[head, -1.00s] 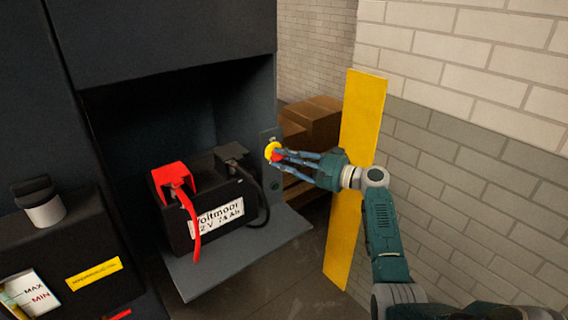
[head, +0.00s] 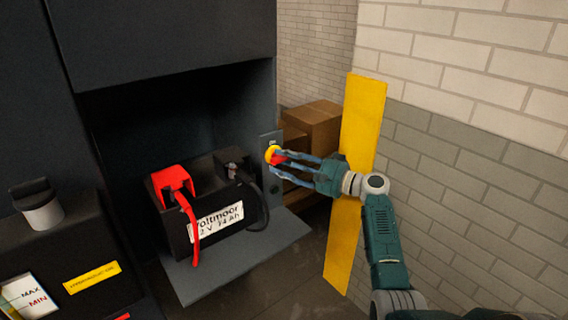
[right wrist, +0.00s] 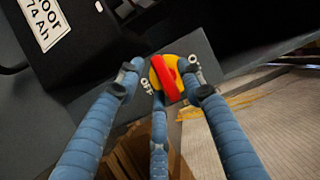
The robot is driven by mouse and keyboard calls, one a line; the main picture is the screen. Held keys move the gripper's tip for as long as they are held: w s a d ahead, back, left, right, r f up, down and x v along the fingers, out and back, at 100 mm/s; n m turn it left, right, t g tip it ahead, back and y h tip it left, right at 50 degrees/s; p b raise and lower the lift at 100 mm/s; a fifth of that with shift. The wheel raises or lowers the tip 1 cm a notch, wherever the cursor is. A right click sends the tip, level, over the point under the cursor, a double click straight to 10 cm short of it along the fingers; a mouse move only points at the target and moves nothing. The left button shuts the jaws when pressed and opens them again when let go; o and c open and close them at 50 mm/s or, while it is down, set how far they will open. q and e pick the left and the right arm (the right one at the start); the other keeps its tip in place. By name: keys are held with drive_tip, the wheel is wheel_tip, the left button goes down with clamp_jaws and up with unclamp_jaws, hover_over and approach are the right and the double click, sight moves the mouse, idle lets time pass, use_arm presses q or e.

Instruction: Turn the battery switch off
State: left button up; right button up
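The battery switch is a yellow disc (head: 271,152) with a red handle (head: 280,159), on a grey panel right of the battery. In the right wrist view the red handle (right wrist: 167,78) lies across the disc between the OFF label (right wrist: 147,87) and the ON label, which is partly covered by a finger. My right gripper (head: 275,163) is at the switch with its blue fingers spread around the handle. In the right wrist view its fingers (right wrist: 160,92) stand apart; contact with the handle cannot be told. A round lamp (head: 273,190) below the switch looks dark. My left gripper is out of view.
The black battery (head: 180,235) with a red terminal cover and cables sits on a grey tray (head: 245,265). A yellow post (head: 362,125) stands behind my right arm. Cardboard boxes (head: 315,125) are behind the switch. A brick wall (head: 470,150) is at the right.

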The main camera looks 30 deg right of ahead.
drive_tip(key=v, duration=1.2)
idle(0.3)
